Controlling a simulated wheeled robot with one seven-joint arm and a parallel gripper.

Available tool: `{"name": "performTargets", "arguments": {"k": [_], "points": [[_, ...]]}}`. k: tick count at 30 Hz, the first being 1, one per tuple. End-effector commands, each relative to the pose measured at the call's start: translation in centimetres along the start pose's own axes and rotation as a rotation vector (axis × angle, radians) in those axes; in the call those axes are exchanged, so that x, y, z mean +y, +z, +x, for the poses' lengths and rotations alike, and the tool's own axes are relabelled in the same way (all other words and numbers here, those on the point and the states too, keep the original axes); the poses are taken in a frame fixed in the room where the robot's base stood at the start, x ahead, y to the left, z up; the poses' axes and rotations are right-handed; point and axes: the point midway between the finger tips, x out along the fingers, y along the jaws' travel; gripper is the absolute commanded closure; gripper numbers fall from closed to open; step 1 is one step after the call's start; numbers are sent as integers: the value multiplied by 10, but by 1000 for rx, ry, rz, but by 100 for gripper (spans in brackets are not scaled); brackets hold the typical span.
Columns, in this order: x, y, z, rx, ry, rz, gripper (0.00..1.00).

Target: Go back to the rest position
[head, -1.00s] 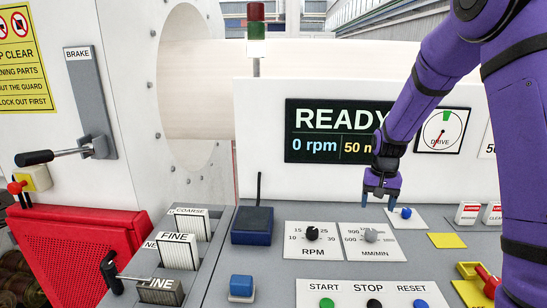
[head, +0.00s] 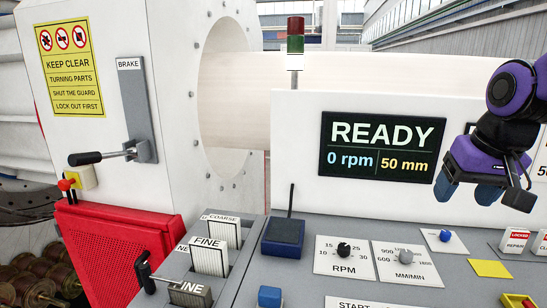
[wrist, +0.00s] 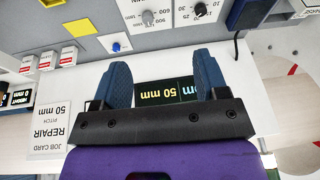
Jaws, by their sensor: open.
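My gripper (head: 472,196) is at the right of the head view, raised in front of the white panel and above the sloping console. It is purple and black with blue fingers. In the wrist view my gripper (wrist: 162,82) has its two blue fingers apart with nothing between them. The display (head: 382,147) reads READY, 0 rpm and 50 mm. Part of the display also shows between the fingers in the wrist view (wrist: 165,92).
The brake lever (head: 108,155) and FINE levers (head: 208,256) are at the left. A signal lamp (head: 296,36) stands above the panel.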

Motion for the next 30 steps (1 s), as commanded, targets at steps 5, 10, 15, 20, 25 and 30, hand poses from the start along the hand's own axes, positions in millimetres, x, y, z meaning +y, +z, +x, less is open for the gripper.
{"name": "performTargets", "arguments": {"k": [5,10,15,20,25,30], "points": [[-3,42,-27,65,-2,-55,33],[-4,76,-42,112,3,-102,33],[-3,96,-48,140,8,-127,33],[-3,101,-49,146,9,-134,33],[-3,101,-49,145,9,-134,33],[-3,101,-49,145,9,-134,33]]}}
